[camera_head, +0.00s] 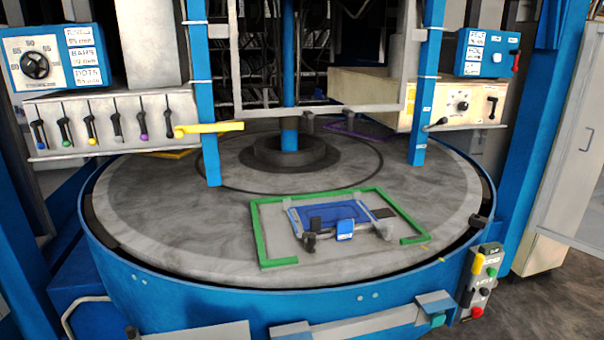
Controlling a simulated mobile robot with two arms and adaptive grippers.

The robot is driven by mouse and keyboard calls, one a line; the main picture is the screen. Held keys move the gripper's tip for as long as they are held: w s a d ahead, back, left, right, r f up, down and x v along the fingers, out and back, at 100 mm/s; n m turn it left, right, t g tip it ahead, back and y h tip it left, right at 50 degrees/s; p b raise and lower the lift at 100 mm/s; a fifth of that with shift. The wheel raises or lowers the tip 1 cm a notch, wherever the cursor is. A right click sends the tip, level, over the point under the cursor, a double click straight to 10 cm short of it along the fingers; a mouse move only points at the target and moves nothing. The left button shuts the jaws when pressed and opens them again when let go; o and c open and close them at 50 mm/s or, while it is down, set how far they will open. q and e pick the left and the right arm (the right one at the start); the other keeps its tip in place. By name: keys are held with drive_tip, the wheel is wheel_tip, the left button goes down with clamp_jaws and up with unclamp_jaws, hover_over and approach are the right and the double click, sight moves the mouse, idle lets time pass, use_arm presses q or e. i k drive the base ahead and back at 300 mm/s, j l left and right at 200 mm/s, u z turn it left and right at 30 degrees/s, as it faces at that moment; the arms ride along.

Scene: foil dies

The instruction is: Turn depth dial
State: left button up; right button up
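A black round dial (35,65) sits on the blue panel (75,85) at the upper left, ringed by numbers on a white face. Its exact pointer setting is too small to read. A smaller black knob (462,105) with a ring of marks sits on the cream box (443,92) at the right. No readable label tells me which of the two is the depth dial. Neither of my grippers is in view, and nothing touches either dial.
A large grey turntable (200,230) fills the middle, with a green frame (256,225) around a blue plate. Several coloured-tip levers (90,120) hang below the left panel. A yellow handle (208,128) juts out by the left blue post. A button box (481,280) stands front right.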

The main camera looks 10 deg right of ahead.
sight(462, 106)
drive_tip(key=i+l+u, duration=0.2)
drive_tip(key=l+u, duration=0.15)
drive_tip(key=l, duration=0.4)
drive_tip(key=l+u, duration=0.35)
drive_tip(key=l, duration=0.4)
drive_tip(key=l+u, duration=0.35)
drive_tip(key=l, duration=1.35)
drive_tip(key=l+u, duration=0.15)
drive_tip(key=l, duration=0.7)
drive_tip(key=k+l, duration=0.15)
drive_tip(key=l, duration=0.7)
drive_tip(key=u, duration=0.05)
